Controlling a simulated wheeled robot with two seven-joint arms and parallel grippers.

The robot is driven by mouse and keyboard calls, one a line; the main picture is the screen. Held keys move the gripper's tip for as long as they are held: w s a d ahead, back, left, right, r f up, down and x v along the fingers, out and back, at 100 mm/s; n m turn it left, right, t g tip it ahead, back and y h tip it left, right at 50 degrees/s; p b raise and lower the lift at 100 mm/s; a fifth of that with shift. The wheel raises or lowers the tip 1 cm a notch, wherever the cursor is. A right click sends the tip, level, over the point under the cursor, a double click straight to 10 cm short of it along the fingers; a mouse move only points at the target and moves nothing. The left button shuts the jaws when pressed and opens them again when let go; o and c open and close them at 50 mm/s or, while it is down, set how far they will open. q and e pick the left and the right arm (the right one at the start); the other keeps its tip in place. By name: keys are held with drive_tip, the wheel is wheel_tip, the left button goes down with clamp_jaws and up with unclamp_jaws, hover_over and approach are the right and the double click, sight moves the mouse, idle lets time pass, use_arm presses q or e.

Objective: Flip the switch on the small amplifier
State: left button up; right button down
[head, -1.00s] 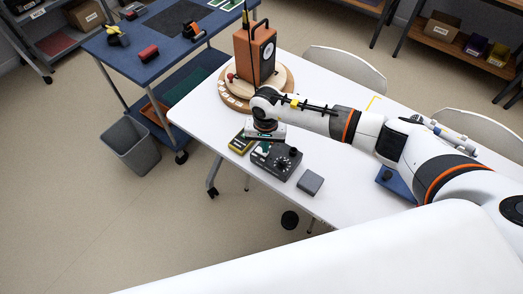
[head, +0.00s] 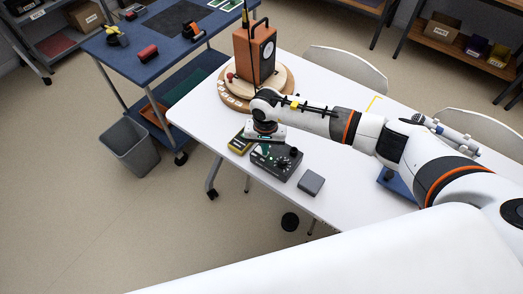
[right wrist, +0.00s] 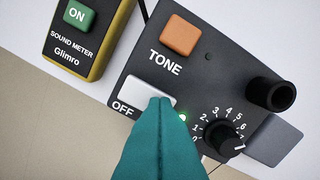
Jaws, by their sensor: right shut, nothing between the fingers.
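The small amplifier (head: 281,170) is a dark grey box on the white table; it fills much of the right wrist view (right wrist: 225,75). Its face has an orange TONE button (right wrist: 182,34), a numbered dial (right wrist: 222,137), a black post (right wrist: 271,93) and a pale switch (right wrist: 145,95) labelled OFF. A small green light (right wrist: 183,117) glows beside the switch. My right gripper (head: 264,151) is shut and empty, pointing down at the amplifier. Its teal fingertips (right wrist: 160,103) overlap the switch's lower edge; I cannot tell whether they touch it. My left gripper is not in view.
A yellow-edged sound meter (right wrist: 80,33) with a green ON button lies close left of the amplifier. A grey box (head: 311,182) sits to its right. An orange speaker (head: 254,57) stands on a round wooden base behind my gripper.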

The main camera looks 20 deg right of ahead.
drive_tip(key=shift+r+p, duration=0.6)
drive_tip(key=shift+r, duration=0.2)
drive_tip(key=shift+r+p, duration=1.2)
drive_tip(key=shift+r, duration=1.4)
